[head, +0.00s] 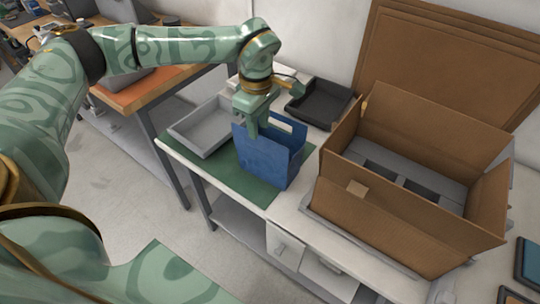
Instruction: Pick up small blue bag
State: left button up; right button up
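A small blue bag (262,157) stands upright on a green mat (246,188) on the white table, its open top and handle cut-out facing up. My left gripper (256,132) points down at the near top edge of the bag, with a finger in front of its near side. Whether the fingers touch or grip the bag wall cannot be told. My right gripper is not in view.
A large open cardboard box (385,222) stands close to the right of the bag. A grey tray (190,134) lies to the left and a black tray (318,106) behind. An orange-topped workbench (140,96) is at the back left.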

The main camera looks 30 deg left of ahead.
aim_at(258, 140)
pick_arm(q)
jog(key=f, duration=0.3)
jog(key=f+b, duration=0.1)
jog(key=f, duration=0.2)
jog(key=shift+s+a+f+b, duration=0.1)
jog(key=shift+s+b, duration=0.1)
jog(key=shift+b, duration=0.1)
jog(key=shift+w+f, duration=0.1)
jog(key=shift+f, duration=0.25)
jog(key=shift+r, duration=0.1)
grip_shut()
